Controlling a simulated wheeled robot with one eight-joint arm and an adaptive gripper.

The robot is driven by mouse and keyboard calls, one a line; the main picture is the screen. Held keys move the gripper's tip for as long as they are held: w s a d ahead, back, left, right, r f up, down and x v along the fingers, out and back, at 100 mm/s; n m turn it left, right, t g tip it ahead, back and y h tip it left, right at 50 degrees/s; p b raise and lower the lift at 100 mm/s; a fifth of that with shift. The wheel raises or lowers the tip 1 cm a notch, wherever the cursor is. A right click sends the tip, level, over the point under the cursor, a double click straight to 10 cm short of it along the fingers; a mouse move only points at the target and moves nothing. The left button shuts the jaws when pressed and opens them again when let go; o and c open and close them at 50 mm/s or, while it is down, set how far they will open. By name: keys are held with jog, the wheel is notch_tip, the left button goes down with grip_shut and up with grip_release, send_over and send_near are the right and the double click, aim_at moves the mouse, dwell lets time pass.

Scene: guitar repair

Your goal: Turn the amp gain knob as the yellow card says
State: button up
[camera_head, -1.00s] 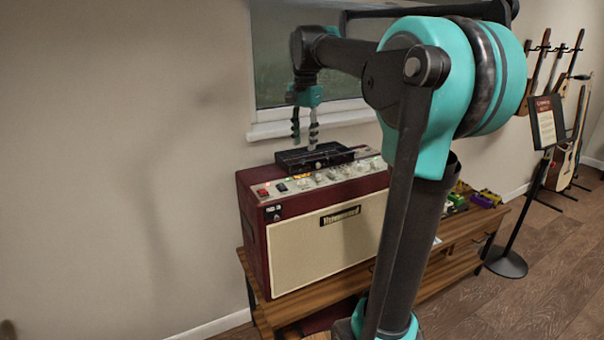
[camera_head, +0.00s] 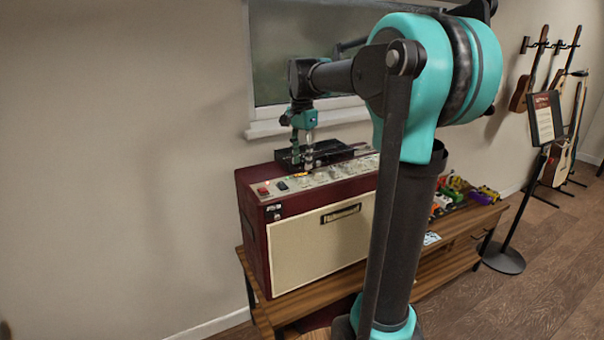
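The amp (camera_head: 318,245) is a dark red cabinet with a cream front, standing on a wooden bench. Its control panel (camera_head: 325,176) runs along the top, with a red switch (camera_head: 263,191) at the left and a row of small pale knobs. My gripper (camera_head: 303,165) points down at the panel's left-middle part, its fingertips at knob height. A narrow gap shows between the fingers. The knob at the fingertips is too small and covered to make out, so I cannot tell whether they touch it. I cannot make out a yellow card or its writing.
A black flat box (camera_head: 335,153) lies on the amp behind the panel, close to my fingers. Several coloured pedals (camera_head: 455,192) sit on the bench (camera_head: 440,262) at the right. A sign on a stand (camera_head: 545,118) and guitars are farther right. My arm hides the amp's right end.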

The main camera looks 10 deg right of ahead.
aim_at(302, 177)
jog(key=shift+f, duration=2.55)
jog(key=shift+c, duration=0.6)
grip_shut()
